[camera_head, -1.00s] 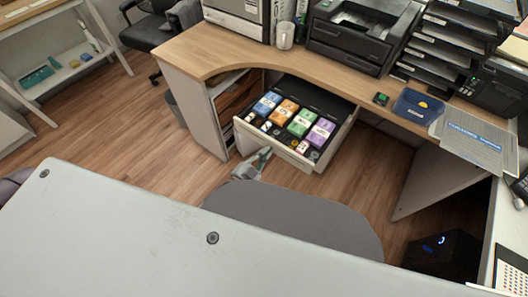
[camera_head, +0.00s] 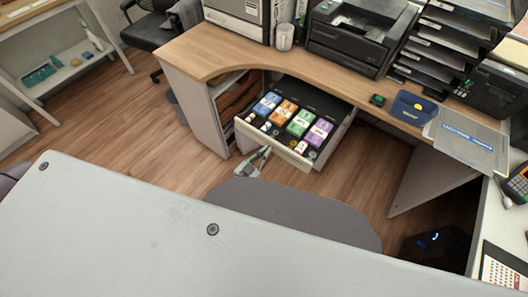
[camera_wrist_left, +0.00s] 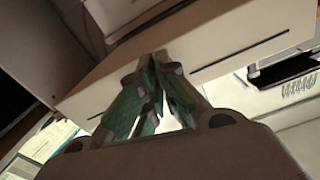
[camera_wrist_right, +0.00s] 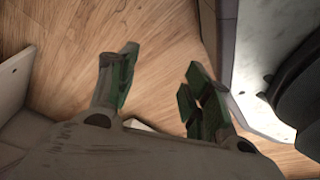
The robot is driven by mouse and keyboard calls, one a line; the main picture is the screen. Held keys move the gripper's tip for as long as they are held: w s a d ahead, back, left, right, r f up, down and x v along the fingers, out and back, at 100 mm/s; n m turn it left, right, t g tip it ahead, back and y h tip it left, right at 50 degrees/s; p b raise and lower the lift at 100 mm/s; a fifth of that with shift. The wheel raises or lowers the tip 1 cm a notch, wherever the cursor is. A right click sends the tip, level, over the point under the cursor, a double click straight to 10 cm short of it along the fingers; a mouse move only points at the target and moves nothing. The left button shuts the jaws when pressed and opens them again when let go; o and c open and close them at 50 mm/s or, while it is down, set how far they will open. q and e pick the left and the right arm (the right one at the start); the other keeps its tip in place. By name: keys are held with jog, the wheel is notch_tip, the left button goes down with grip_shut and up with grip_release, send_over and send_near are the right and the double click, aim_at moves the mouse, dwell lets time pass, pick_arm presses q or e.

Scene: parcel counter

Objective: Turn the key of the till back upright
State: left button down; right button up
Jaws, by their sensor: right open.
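The till (camera_head: 299,158) is an open drawer under the wooden counter, with its pale front facing me. My left gripper (camera_head: 267,151) is at this front. In the left wrist view, its green-padded fingertips (camera_wrist_left: 157,56) come together against the till's pale front (camera_wrist_left: 105,72). The wrist is rolled, so the front looks slanted. The key is hidden at the fingertips, and its angle cannot be read. My right gripper (camera_wrist_right: 160,60) is open and empty above the wooden floor in the right wrist view. It does not show in the head view.
The open till holds stacks of coloured notes (camera_head: 301,121) and coins. On the counter (camera_head: 215,45) stand a printer (camera_head: 352,38), a white mug (camera_head: 284,37) and a blue tray (camera_head: 412,106). A grey chair (camera_head: 290,208) and a pale tabletop (camera_head: 110,220) lie in front.

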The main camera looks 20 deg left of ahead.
pick_arm(q)
jog(key=shift+n+p, duration=0.65)
jog(key=shift+n, duration=0.75)
pick_arm(e)
jog(key=shift+s+d+f, duration=0.3)
jog(key=shift+s+d, duration=0.15)
jog(key=shift+s, duration=0.2)
jog(key=shift+s+d+f, duration=0.3)
jog(key=shift+s+d, duration=0.1)
jog(key=shift+s, duration=0.25)
pick_arm(q)
jog(key=c, duration=1.7)
grip_release()
